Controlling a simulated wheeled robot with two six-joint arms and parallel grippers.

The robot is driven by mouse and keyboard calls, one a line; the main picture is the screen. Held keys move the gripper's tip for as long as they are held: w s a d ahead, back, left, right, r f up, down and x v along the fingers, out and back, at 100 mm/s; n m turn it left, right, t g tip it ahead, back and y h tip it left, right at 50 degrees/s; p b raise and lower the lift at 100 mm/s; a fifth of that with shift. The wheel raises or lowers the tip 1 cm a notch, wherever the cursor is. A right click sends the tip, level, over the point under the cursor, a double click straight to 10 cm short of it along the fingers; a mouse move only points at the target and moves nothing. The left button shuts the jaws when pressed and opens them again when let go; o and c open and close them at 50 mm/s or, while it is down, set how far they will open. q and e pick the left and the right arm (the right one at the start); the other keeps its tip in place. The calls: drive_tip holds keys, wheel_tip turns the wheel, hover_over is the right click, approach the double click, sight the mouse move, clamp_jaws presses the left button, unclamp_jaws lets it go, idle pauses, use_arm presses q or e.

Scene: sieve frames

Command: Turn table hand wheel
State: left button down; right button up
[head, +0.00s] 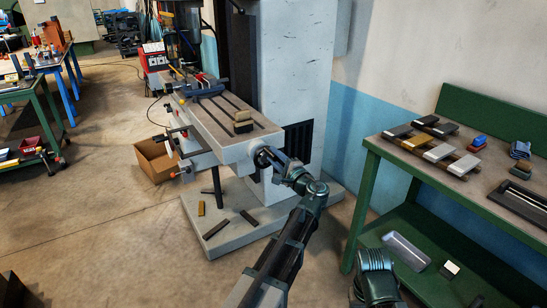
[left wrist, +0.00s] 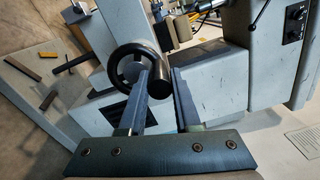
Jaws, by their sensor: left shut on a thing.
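The hand wheel (left wrist: 119,56) is a dark round ring on the end of the grey machine table (head: 222,120). It shows small in the head view (head: 262,158), partly covered by my left gripper (head: 277,160). In the left wrist view the two fingers of my left gripper (left wrist: 164,74) reach the wheel's near side. They are shut on its dark cylindrical handle (left wrist: 150,70). The handle sits at the right side of the wheel in that view. The exact contact is partly hidden by the fingers. My right gripper is not in view.
A green workbench (head: 462,165) with parts stands at the right, near my arms. A cardboard box (head: 155,160) stands left of the machine. Several bars lie on the machine's base (head: 240,240). The floor at left is open.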

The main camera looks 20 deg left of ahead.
use_arm(q)
drive_tip(key=shift+d+f, duration=0.1)
drive_tip(key=shift+d, duration=0.05)
drive_tip(key=c, duration=0.6)
unclamp_jaws()
drive_tip(key=shift+c, duration=0.2)
drive_tip(key=shift+s, duration=0.1)
drive_tip(key=v, duration=1.3)
drive_tip(key=shift+s+d, duration=0.2)
drive_tip(key=shift+d, duration=0.05)
